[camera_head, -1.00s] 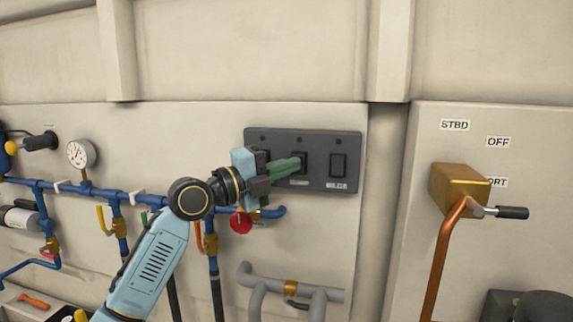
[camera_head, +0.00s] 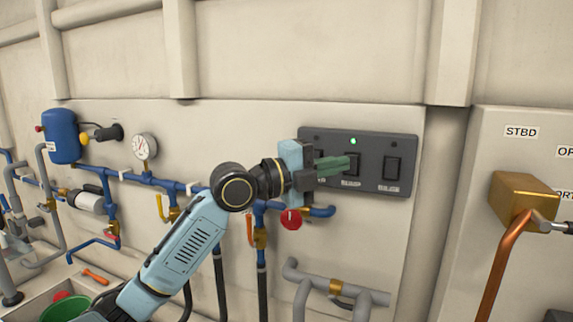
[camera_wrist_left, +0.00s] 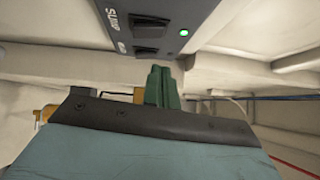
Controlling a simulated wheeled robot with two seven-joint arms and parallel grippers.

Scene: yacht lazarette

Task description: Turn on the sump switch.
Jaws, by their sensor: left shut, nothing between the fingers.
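The dark switch panel (camera_head: 374,140) is on the bulkhead, with rocker switches in a row and labels below them. The middle one is the sump switch (camera_head: 354,168); it also shows in the left wrist view (camera_wrist_left: 150,30), beside its "SUMP" lettering. A green light (camera_head: 353,141) glows above it, and it glows in the wrist view too (camera_wrist_left: 184,32). My left gripper (camera_head: 346,163) is shut and empty, its green fingertips in front of the panel by the sump switch. In the wrist view the fingertips (camera_wrist_left: 162,72) appear apart from the switch. My right gripper is out of view.
The right-hand switch (camera_head: 392,169) is unobstructed; the left one is mostly hidden by my gripper. Blue pipes with a red valve handle (camera_head: 291,220) run below. A brass valve box (camera_head: 523,198) with a copper pipe stands to the right.

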